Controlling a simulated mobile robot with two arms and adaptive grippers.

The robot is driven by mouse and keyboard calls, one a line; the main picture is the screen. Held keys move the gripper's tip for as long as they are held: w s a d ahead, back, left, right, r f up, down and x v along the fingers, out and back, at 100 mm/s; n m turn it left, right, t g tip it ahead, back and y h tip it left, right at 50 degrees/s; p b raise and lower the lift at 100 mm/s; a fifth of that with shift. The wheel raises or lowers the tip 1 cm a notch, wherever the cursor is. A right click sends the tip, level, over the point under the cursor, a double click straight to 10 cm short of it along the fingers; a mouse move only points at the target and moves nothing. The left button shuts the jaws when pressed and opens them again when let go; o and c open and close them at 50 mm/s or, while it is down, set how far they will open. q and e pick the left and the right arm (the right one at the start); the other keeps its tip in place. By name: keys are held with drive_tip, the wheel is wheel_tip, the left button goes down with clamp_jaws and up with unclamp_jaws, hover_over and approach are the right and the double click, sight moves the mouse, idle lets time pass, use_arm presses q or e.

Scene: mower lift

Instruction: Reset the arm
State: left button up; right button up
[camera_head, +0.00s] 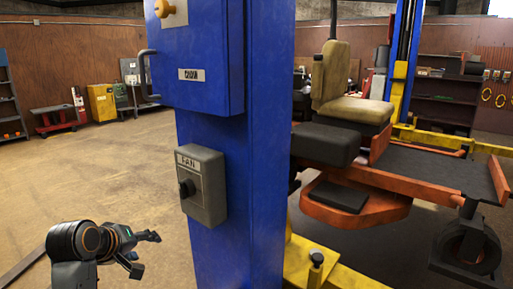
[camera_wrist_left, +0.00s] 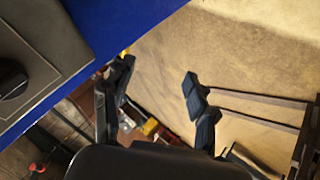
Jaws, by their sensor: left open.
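My left arm comes in at the lower left of the head view, with its left gripper (camera_head: 146,252) low beside the blue lift post (camera_head: 240,170). The fingers are apart and nothing is between them. The left wrist view also shows the open left gripper (camera_wrist_left: 158,95), with floor and distant things behind it. A grey FAN box (camera_head: 203,183) with a dark knob (camera_head: 187,188) is on the post, above and right of the gripper and apart from it. The box and knob (camera_wrist_left: 12,78) also show at the left of the wrist view. My right gripper is not in view.
A blue control cabinet (camera_head: 197,60) with a handle (camera_head: 147,76) is on the post above the FAN box. An orange mower (camera_head: 360,205) with a tan seat (camera_head: 355,108) stands on the yellow lift (camera_head: 345,278) at right. The floor (camera_head: 95,180) at left is largely clear.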

use_arm(q)
drive_tip(key=s+d+f+m+g+y, duration=0.1)
drive_tip(key=s+d+f+m+g, duration=0.1)
drive_tip(key=s+f, duration=0.65)
drive_tip(key=s+d+f+m+g, duration=0.1)
drive_tip(key=s+f+m, duration=0.2)
drive_tip(key=s+f, duration=0.5)
drive_tip(key=s+d+f+m+g, duration=0.1)
drive_tip(key=s+d+f+m, duration=0.15)
drive_tip(key=s, duration=0.65)
drive_tip(key=s+d+f+m+g, duration=0.2)
drive_tip(key=s+f, duration=0.2)
drive_tip(key=s, duration=0.4)
wheel_tip(320, 180, down, 28)
drive_tip(key=s+g+b, duration=0.1)
drive_tip(key=s+b, duration=0.1)
drive_tip(key=b, duration=0.1)
drive_tip(key=s+a+f+g+b, duration=0.1)
drive_tip(key=s+a+f+b, duration=0.1)
drive_tip(key=s+f, duration=1.5)
wheel_tip(320, 180, down, 2)
drive_tip(key=shift+a+f+y, duration=0.2)
drive_tip(key=shift+a+y, duration=0.1)
drive_tip(key=shift+a, duration=0.15)
